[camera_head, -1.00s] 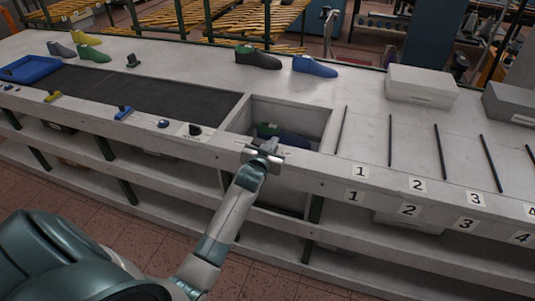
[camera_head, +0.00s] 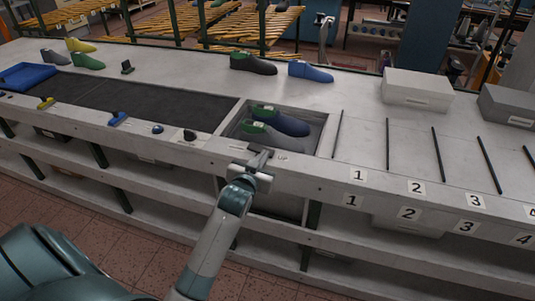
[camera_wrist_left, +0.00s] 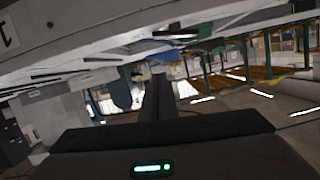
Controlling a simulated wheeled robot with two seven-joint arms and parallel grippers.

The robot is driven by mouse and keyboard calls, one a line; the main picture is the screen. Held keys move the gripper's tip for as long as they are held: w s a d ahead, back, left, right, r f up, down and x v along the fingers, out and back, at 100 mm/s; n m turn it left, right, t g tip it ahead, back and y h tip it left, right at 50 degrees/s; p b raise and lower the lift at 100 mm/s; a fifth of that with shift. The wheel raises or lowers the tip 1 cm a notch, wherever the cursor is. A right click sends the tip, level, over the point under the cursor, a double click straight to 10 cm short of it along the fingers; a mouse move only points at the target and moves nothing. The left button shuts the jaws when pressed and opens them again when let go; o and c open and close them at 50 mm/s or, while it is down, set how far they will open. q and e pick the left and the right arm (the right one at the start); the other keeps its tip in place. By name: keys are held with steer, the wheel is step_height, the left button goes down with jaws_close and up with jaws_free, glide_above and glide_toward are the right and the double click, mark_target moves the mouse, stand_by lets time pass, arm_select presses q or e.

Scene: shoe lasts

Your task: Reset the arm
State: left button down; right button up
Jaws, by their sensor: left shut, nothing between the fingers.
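My left gripper (camera_head: 259,158) is shut and empty at the front edge of the bench, just in front of the recessed bin (camera_head: 316,133). In the left wrist view its dark shut fingers (camera_wrist_left: 159,103) point toward the room behind the bench. Two shoe lasts lie in the bin: a blue one with a green top (camera_head: 283,121) and a dark grey one with a green top (camera_head: 259,134). My right gripper is not in view.
A dark last (camera_head: 252,64) and a blue last (camera_head: 311,71) stand behind the bin. A white box (camera_head: 417,91) and a grey box (camera_head: 508,104) stand at the back right. Black dividers mark numbered lanes. The dark belt (camera_head: 130,98) lies left.

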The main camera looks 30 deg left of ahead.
arm_select(q)
steer(key=s+d+f+m+g+h+b, duration=0.1)
steer(key=s+d+f+g, duration=0.1)
steer(key=f, duration=0.9)
steer(key=s+d+f+g+h+b, duration=0.1)
steer(key=s+d+f, duration=0.1)
steer(key=f, duration=1)
steer(key=s+d+f+g, duration=0.1)
steer(key=s+d+f, duration=0.1)
steer(key=s+f, duration=0.35)
steer(key=s+d+f+m+g+h+b, duration=0.1)
steer(key=s+f+g, duration=0.15)
steer(key=f, duration=0.65)
steer(key=s+d+f, duration=0.2)
steer(key=s+f, duration=0.3)
steer(key=f, duration=0.3)
steer(key=s+d+f+m+g+b, duration=0.1)
steer(key=s+f+g, duration=0.1)
steer(key=s+f, duration=0.7)
steer(key=s+d+f+g+b, duration=0.1)
steer(key=s+d+f+g, duration=0.1)
steer(key=s+f, duration=0.7)
steer(key=s+f+g, duration=0.1)
steer(key=s+f, duration=0.1)
steer(key=s, duration=0.9)
steer(key=s+d+f+m+g+h+b, duration=0.1)
steer(key=s+f+g, duration=0.1)
steer(key=s, duration=1)
steer(key=shift+s+f, duration=0.25)
steer(key=shift+f, duration=0.1)
